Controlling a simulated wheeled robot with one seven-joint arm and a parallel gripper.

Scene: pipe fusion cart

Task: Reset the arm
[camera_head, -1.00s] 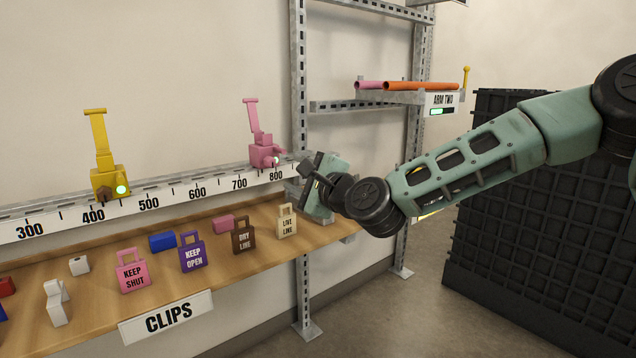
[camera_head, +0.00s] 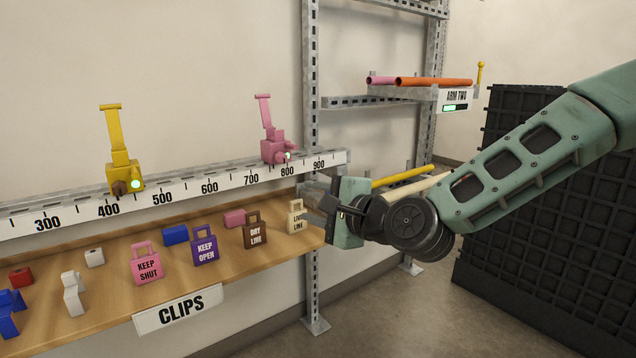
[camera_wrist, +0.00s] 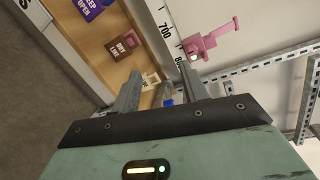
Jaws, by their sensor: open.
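My arm is green with dark joints and reaches in from the right in the head view. My gripper (camera_head: 318,201) is near the right end of the clip shelf, below the 800–900 end of the ruler rail. In the wrist view my gripper (camera_wrist: 160,88) has its two grey fingers apart, with nothing held between them. The tan "LIVE LINE" tag (camera_head: 297,217) stands on the shelf just left of the fingertips in the head view. It also shows beyond the fingers in the wrist view (camera_wrist: 151,80).
The wooden clip shelf (camera_head: 110,298) holds several tags and small blocks. The ruler rail (camera_head: 230,183) carries a yellow clamp (camera_head: 120,165) and a pink clamp (camera_head: 274,150). Metal uprights (camera_head: 311,90) stand near the gripper. Pipes (camera_head: 435,82) lie on an upper rack. A black grid panel (camera_head: 510,200) stands right.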

